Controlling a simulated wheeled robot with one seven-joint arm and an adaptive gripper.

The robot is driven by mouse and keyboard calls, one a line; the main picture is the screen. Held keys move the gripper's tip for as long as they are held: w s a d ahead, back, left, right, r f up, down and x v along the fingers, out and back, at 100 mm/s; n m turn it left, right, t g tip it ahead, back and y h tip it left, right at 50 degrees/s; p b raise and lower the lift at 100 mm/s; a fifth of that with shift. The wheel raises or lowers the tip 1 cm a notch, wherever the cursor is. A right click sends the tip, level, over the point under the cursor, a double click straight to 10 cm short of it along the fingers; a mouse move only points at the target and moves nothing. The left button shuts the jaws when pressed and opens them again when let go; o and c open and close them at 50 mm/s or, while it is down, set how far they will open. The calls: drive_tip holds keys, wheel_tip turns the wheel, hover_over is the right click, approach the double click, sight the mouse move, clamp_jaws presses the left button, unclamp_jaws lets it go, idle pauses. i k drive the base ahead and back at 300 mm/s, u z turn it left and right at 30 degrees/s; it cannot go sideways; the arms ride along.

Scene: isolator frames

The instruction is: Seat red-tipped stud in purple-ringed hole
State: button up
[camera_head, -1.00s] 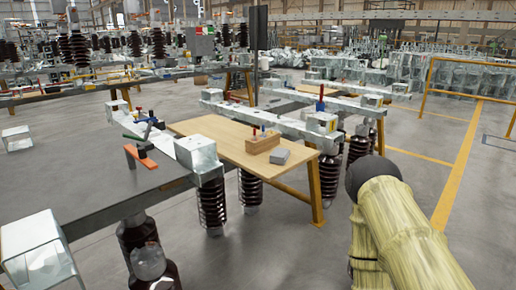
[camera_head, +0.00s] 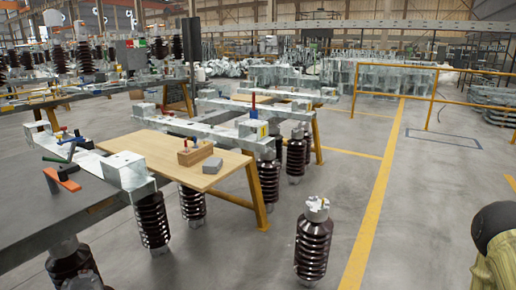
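A small wooden block (camera_head: 190,158) stands on the light wooden table with thin upright pegs on top. One peg (camera_head: 186,143) looks reddish, but it is too small to tell whether it is the red-tipped stud. A taller red upright piece (camera_head: 253,105) stands on the metal beam behind the table, with a blue part below it. I cannot make out a purple-ringed hole in this view. My gripper is not in view; only a part of my covered arm shows at the lower right edge.
The wooden table (camera_head: 150,148) also carries a grey block (camera_head: 212,165). A dark insulator (camera_head: 313,245) stands alone on the floor. Metal beams on insulators stand behind the table, and a dark bench (camera_head: 40,210) at left. Open floor lies right, before a yellow rail (camera_head: 435,98).

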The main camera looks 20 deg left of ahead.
sight(314, 228)
drive_tip(key=z, duration=0.75)
drive_tip(key=i, duration=2.9)
drive_tip(key=u, duration=4)
drive_tip(key=i, duration=0.5)
drive_tip(key=u, duration=0.05)
